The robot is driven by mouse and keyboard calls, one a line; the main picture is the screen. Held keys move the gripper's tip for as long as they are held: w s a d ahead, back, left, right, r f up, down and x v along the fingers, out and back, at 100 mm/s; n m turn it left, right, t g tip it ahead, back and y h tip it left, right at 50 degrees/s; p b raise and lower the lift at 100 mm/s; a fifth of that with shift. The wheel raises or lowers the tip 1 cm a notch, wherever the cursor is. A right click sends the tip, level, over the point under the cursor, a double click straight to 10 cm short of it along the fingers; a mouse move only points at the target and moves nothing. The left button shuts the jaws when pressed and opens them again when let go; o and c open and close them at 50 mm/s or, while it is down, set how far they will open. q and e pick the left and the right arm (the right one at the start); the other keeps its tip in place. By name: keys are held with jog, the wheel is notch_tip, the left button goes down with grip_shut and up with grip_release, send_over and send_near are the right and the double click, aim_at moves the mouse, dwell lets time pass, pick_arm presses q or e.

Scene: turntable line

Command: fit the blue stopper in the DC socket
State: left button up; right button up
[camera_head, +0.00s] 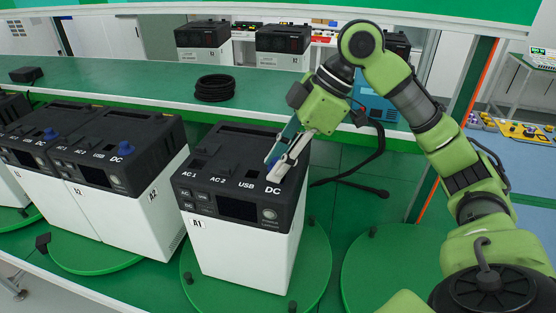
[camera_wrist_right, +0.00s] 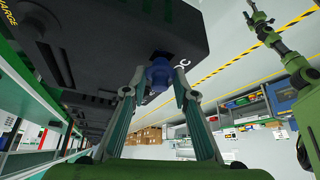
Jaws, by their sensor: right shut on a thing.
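The black-and-white unit labelled A1 (camera_head: 240,240) stands on a green turntable disc. Its top has sockets marked AC 1, AC 2, USB and DC. My right gripper (camera_head: 278,168) points down at the DC end of that top. In the right wrist view, my right gripper (camera_wrist_right: 157,88) is shut on the blue stopper (camera_wrist_right: 157,76), one finger on each side. The stopper's far end is at the dark DC socket (camera_wrist_right: 161,57), beside the DC lettering. How deep it sits cannot be told. In the head view the fingers mostly hide the stopper and socket.
A black cable coil (camera_head: 214,87) lies on the green bench behind. An empty green disc (camera_head: 390,265) is at the right.

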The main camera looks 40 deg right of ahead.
jog(key=shift+f+b, duration=0.35)
jog(key=shift+f, duration=0.3)
jog(key=o, duration=0.9)
jog(key=v, duration=1.2)
